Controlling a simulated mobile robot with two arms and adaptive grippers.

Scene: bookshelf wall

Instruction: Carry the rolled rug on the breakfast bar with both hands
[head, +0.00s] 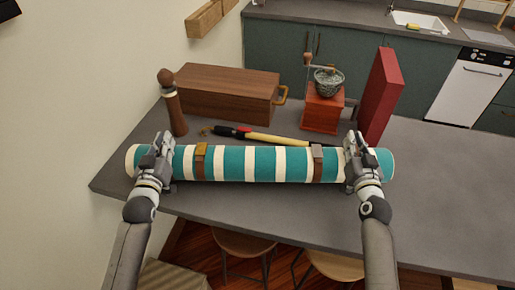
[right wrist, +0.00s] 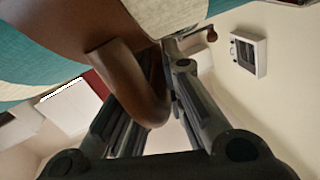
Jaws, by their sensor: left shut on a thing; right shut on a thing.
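The rolled rug (head: 265,164), teal with cream stripes, lies crosswise over the near part of the grey breakfast bar (head: 440,190). Two brown straps go around it. I cannot tell whether it touches the bar. My left gripper (head: 160,150) is shut at the rug's left end; its fingertips are hard to make out. My right gripper (head: 356,148) is at the right end. In the right wrist view, the rug (right wrist: 45,55) shows at the top left, and a curved brown handle (right wrist: 140,85) on it sits between my right gripper's fingers (right wrist: 160,90).
Behind the rug are a pepper mill (head: 173,103), a wooden box (head: 225,95), a yellow-handled tool (head: 270,137), a red coffee grinder (head: 322,108) and a red upright box (head: 381,95). Stools (head: 245,245) stand below the front edge. The bar's right part is clear.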

